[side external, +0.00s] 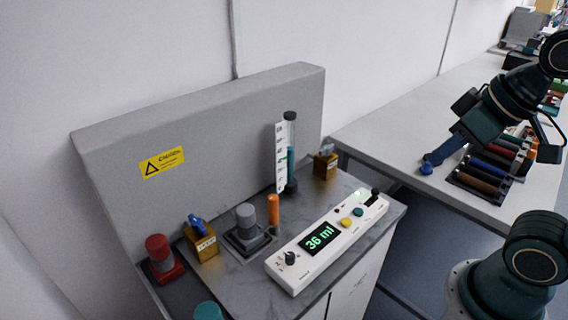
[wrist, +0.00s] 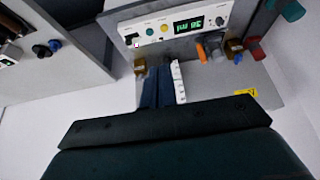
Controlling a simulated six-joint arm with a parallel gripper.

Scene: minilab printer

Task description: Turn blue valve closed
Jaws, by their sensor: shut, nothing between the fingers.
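The blue valve (side external: 197,226) is a blue handle on a brass-coloured block at the left of the grey printer-like station. In the wrist view its small blue handle (wrist: 238,58) shows at the upper right, beside the brass block. The handle's exact angle is hard to tell. My gripper (side external: 428,166) is at the right in the side view, over the far bench and well apart from the valve. Its dark blue fingers (wrist: 157,72) are together in the wrist view, with nothing held.
A white control panel (side external: 325,243) reads "36 ml". A second brass block (side external: 325,165) is farther back. A rack (side external: 483,180) lies under my gripper.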

